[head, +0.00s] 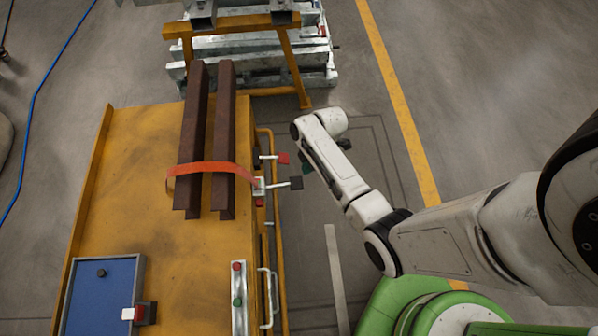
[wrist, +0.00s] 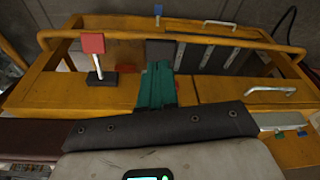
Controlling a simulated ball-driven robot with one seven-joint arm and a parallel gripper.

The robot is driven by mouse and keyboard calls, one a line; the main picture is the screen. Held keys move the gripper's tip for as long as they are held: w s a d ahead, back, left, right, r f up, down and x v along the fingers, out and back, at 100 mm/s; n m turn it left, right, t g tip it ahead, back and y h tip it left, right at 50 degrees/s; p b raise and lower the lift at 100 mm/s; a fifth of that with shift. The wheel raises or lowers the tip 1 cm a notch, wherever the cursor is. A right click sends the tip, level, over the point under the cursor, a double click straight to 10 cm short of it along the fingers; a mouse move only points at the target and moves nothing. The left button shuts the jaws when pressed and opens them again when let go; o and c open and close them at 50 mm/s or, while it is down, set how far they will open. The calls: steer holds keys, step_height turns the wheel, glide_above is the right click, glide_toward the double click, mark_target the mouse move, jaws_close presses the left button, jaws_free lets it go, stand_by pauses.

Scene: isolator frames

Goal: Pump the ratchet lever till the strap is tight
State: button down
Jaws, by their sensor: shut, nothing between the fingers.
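An orange strap (head: 212,169) runs across two dark brown beams (head: 222,130) on a yellow bench. At its right end, on the bench edge, is a pale ratchet (head: 259,187). Its lever, with a black grip (head: 296,183), sticks out to the right. A second lever with a red grip (head: 284,158) sits just above it in the head view; a red-topped lever (wrist: 91,43) stands left of my fingers in the wrist view. My gripper (wrist: 160,68) has green fingers, shut and empty. In the head view it is right of both levers, partly hidden by my arm. A dark block (wrist: 160,51) shows beyond the fingertips.
A yellow rail (head: 282,250) runs along the bench's right side. A blue tray (head: 103,290) and a panel with red and green buttons (head: 238,295) are at the near end. A yellow trestle (head: 236,25) and grey metal parts stand beyond. Floor to the right is clear.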

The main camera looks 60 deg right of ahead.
mark_target(300, 182)
steer(key=shift+b+x, duration=3)
steer(key=shift+x, duration=0.35)
